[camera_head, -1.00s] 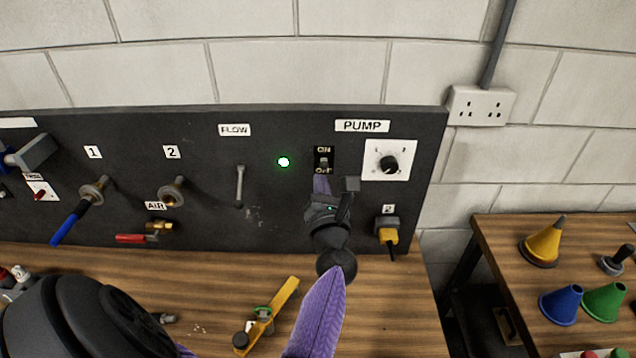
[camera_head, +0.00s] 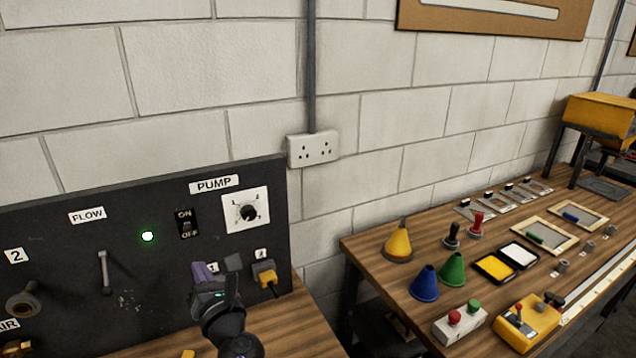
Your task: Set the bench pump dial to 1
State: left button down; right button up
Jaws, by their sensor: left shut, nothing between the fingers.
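The pump dial is a black round knob (camera_head: 247,212) on a white square plate (camera_head: 262,196) under the PUMP label, at the right end of the dark panel. Its plate has small markings too small to read, and I cannot tell which number the knob points at. My left gripper (camera_head: 201,270) is shut and empty, in front of the panel below the ON/OFF switch (camera_head: 185,224). It is lower and left of the dial and apart from it. My right gripper is not in view.
The yellow plug (camera_head: 265,275) sits at the panel's lower right, close to my gripper. A green light (camera_head: 147,236) glows beside the switch, and a FLOW lever (camera_head: 104,272) is further left. The right bench (camera_head: 390,290) holds cones and boxes. Space before the dial is clear.

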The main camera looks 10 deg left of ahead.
aim_at(248, 213)
jog(key=k+l, duration=0.2)
jog(key=l, duration=0.15)
jog(key=k+l, duration=0.25)
jog(key=l, duration=0.15)
jog(key=k+l, duration=0.2)
jog(key=l, duration=0.15)
